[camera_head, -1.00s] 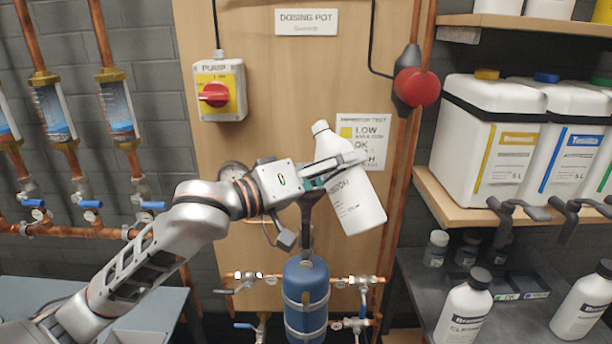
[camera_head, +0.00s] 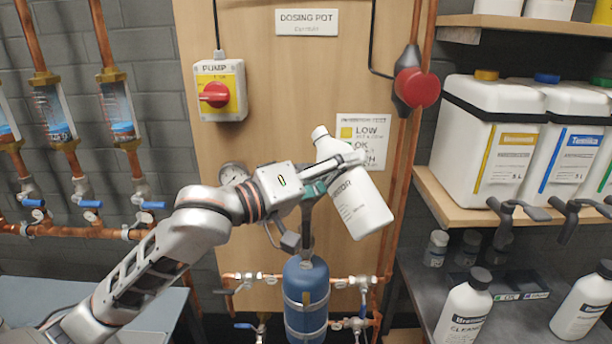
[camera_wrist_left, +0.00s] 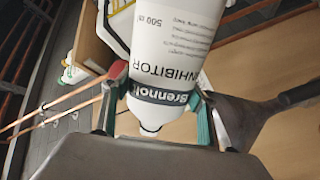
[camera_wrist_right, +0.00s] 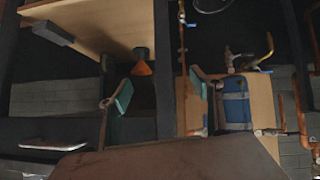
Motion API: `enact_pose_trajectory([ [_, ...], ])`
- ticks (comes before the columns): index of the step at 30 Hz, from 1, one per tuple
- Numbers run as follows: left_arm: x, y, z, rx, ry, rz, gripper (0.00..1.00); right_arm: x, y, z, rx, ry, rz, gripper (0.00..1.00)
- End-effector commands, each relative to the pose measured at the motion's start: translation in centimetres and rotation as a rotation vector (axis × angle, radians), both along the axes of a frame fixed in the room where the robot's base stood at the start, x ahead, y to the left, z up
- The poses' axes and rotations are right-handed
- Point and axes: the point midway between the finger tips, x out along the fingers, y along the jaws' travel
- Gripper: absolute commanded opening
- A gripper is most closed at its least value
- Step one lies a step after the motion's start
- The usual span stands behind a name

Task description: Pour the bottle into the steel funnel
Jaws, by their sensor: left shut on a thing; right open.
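The white bottle (camera_head: 362,208) is tilted, its neck up and to the left, its base down and to the right. My left gripper (camera_head: 340,172) is shut around its upper half. In the left wrist view the bottle (camera_wrist_left: 180,50) shows an inhibitor label between the fingers (camera_wrist_left: 160,105). The grey steel funnel (camera_head: 307,212) stands above the blue pot, its top partly hidden by my gripper; the bottle is beside and above it. The funnel also shows in the left wrist view (camera_wrist_left: 245,115), right of the fingers. My right gripper (camera_wrist_right: 160,95) is open and empty.
The blue pot (camera_head: 306,285) sits among copper pipes and valves on a wooden board. A red pump switch (camera_head: 214,94) and a red knob (camera_head: 416,88) are on the board. A shelf (camera_head: 470,205) at right holds large white containers, with bottles below.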

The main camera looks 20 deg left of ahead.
Motion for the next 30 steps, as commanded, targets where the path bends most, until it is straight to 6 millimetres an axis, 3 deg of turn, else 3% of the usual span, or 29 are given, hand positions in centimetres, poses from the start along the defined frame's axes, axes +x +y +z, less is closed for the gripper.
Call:
enact_pose_trajectory([
  [30,-0.3,-0.4,-1.2,-0.11,0.087,-0.001,0.17,0.0,0.0,0.0,0.001,0.0,-0.002,0.64],
])
